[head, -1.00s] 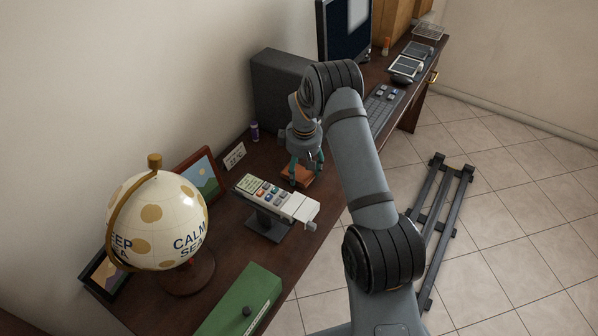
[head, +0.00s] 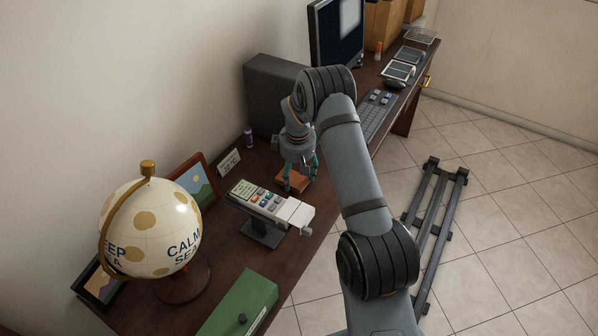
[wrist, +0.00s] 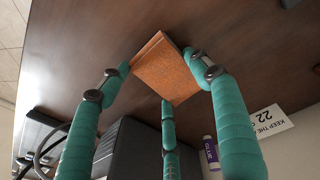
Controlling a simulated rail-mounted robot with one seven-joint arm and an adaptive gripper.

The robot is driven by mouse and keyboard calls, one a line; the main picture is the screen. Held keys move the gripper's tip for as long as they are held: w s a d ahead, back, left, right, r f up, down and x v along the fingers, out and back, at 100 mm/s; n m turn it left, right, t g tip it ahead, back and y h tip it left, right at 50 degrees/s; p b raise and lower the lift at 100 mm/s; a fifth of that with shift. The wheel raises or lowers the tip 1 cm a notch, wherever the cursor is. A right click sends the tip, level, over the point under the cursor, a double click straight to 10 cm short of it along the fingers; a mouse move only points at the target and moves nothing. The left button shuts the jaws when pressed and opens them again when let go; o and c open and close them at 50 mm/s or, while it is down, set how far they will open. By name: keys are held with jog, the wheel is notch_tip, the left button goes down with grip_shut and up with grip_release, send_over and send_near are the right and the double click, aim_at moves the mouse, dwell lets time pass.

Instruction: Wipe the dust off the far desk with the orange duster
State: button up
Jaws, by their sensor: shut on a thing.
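The orange duster (head: 292,181) is a flat block on or just above the dark brown desk (head: 213,238), between the card terminal and the grey box. My gripper (head: 300,176) reaches down and its teal fingers are shut on the duster. In the wrist view the duster (wrist: 165,68) sits between the tips of three fingers, its speckled orange face showing. The wood behind it (wrist: 90,40) fills much of that view. I cannot tell whether the duster touches the wood, and I cannot make out any dust.
The card terminal (head: 270,203) stands close in front of the duster, with a globe (head: 150,228) and green box (head: 240,305) nearer. A purple tube (head: 248,138), sign (head: 229,162) and grey box (head: 272,95) line the wall side. A keyboard (head: 377,117) lies beyond.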

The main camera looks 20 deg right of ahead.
aim_at(291, 184)
jog(key=shift+s+a+f+b, duration=0.15)
jog(key=shift+s+a+b, duration=0.4)
jog(key=shift+s+a, duration=0.7)
jog(key=shift+s+a+b, duration=0.75)
jog(key=shift+s+a, duration=0.7)
jog(key=shift+a, duration=0.25)
jog(key=shift+c, duration=0.2)
jog(key=shift+r, duration=0.2)
notch_tip(291, 184, up, 7)
jog(key=p, duration=0.5)
